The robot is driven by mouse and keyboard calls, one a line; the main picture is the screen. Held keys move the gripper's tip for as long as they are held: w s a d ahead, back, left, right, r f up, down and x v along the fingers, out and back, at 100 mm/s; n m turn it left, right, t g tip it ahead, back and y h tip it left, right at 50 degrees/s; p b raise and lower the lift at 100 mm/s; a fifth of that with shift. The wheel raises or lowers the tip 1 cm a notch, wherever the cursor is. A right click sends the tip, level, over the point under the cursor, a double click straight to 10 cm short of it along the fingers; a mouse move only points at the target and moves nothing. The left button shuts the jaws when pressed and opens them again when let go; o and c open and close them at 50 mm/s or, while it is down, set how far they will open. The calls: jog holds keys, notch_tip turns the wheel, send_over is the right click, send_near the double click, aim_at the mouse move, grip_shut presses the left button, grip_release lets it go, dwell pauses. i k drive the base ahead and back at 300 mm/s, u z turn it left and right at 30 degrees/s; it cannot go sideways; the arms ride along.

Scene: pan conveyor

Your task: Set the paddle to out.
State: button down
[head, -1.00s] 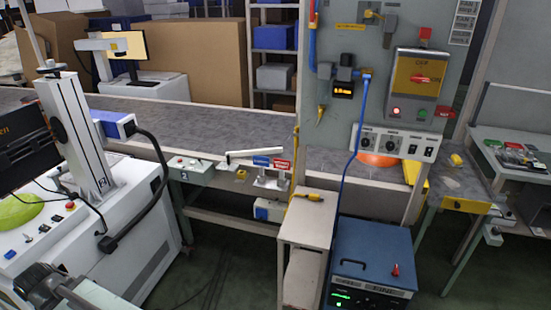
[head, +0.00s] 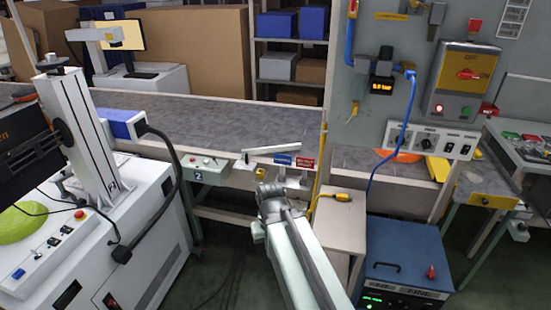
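The paddle (head: 272,149) is a white bar at the near edge of the grey conveyor (head: 210,108). It lies nearly level in the picture, its right end slightly higher. Beside its right end are a blue label (head: 282,160) and a red label (head: 305,163), with text too small to read. My gripper (head: 265,183) is at the end of my arm, which reaches up from the bottom of the picture. It appears just below and in front of the paddle, with a gap in the picture. My wrist hides the fingers, so their opening does not show.
A control box marked 2 (head: 205,168) is left of the paddle. A white machine (head: 120,235) stands at left. A beige cabinet (head: 340,225) and blue power unit (head: 405,255) stand right of my arm. A grey panel (head: 390,110) rises behind them.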

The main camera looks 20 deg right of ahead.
aim_at(247, 153)
jog(key=z, duration=0.15)
jog(key=i, duration=1)
jog(key=u, duration=0.25)
jog(key=k, duration=1.4)
jog(key=u, duration=0.8)
jog(key=i, duration=1.2)
jog(key=z, duration=0.05)
